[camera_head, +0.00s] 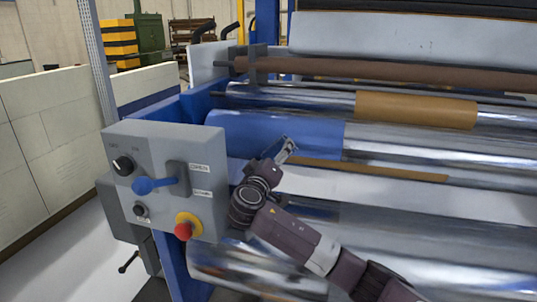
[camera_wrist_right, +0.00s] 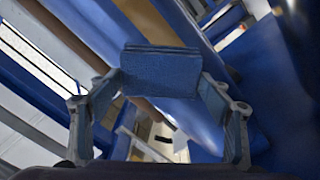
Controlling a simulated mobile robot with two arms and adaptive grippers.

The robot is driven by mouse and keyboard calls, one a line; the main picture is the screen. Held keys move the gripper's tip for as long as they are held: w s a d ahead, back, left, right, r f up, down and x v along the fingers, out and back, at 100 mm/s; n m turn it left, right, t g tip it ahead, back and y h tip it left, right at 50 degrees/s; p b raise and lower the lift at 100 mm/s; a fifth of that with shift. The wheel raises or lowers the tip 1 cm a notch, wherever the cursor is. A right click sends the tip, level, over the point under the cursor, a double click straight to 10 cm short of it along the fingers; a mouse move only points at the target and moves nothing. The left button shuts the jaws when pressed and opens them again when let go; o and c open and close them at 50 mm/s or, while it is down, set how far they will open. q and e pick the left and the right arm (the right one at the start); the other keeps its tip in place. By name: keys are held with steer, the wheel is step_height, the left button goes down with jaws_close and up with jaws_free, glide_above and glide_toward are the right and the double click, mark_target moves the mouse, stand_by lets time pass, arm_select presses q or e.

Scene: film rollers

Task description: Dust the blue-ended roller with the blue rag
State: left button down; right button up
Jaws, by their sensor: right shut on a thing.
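The blue-ended roller (camera_head: 232,133) lies across the machine in the head view, with a wide blue band at its left and shiny metal to the right. My right gripper (camera_head: 286,150) is just in front of the band's lower edge; I cannot tell whether it touches. In the right wrist view my right gripper (camera_wrist_right: 158,82) is shut on the blue rag (camera_wrist_right: 160,72), which looks like a flat, folded blue pad between the fingertips. The rag is hard to make out against the blue band in the head view. My left gripper is not in view.
A grey control box (camera_head: 165,150) with a blue lever (camera_head: 155,185) and a red stop button (camera_head: 184,230) stands left of my right arm. A roller with a brown band (camera_head: 415,110) lies behind. A white strip (camera_head: 360,185) and more metal rollers lie in front.

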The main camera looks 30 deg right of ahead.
mark_target(266, 152)
steer(key=shift+w+a+b, duration=0.5)
steer(key=shift+w+b, duration=0.25)
steer(key=shift+b, duration=0.05)
steer(key=shift+w+a+r, duration=0.15)
steer(key=shift+w+a, duration=0.15)
steer(key=shift+w, duration=0.05)
steer(key=shift+s+a, duration=0.15)
steer(key=shift+a, duration=0.35)
steer(key=shift+p+v, duration=0.4)
steer(key=shift+v, duration=2)
steer(key=shift+s, duration=0.15)
